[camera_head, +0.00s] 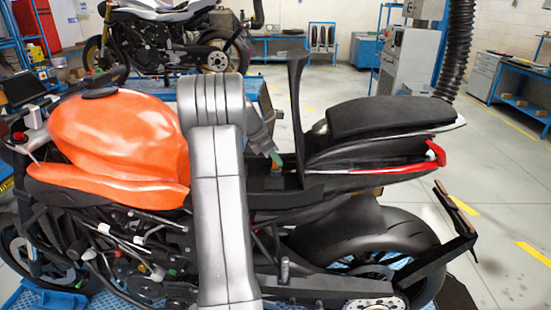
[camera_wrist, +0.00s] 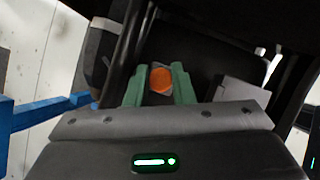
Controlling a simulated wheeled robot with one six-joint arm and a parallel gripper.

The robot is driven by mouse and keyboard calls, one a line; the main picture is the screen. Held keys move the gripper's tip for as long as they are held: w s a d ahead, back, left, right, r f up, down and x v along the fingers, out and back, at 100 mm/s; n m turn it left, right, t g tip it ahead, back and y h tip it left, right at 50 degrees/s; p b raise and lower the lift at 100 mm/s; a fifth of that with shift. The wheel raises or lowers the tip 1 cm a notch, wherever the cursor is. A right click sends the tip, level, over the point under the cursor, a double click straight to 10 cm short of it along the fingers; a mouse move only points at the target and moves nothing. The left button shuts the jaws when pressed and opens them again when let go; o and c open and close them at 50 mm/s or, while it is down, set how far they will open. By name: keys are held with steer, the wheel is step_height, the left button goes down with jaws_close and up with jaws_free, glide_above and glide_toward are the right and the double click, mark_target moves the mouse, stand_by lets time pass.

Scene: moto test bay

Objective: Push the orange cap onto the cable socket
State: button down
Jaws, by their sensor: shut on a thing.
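The orange cap (camera_wrist: 161,80) sits between the two green fingers of my gripper (camera_wrist: 160,88) in the wrist view. The fingers are shut on it. In the head view my gripper (camera_head: 276,158) points down into the open bay under the raised seat panel, and a small bit of orange cap (camera_head: 277,167) shows below the fingertips. The cable socket is not clearly visible; it may be hidden by the cap and fingers. I cannot tell whether the cap touches it.
The orange tank (camera_head: 120,140) stands left of my arm. An upright black panel (camera_head: 298,110) rises just right of my gripper, with the black seat (camera_head: 390,117) behind it. The dark bay walls lie close around the fingers. A second motorcycle (camera_head: 165,40) stands behind.

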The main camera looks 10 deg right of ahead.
steer(key=shift+r+p, duration=0.45)
steer(key=shift+r, duration=0.2)
steer(key=shift+f+m+g, duration=0.2)
steer(key=shift+m+g, duration=0.5)
steer(key=shift+m, duration=0.5)
steer(key=shift+f, duration=0.6)
stand_by(1.2)
steer(key=c, duration=1.2)
jaws_free()
steer(key=shift+o, duration=0.2)
steer(key=b+v, duration=0.2)
steer(key=v, duration=1.1)
steer(key=shift+a+r, duration=0.2)
steer(key=shift+r, duration=0.2)
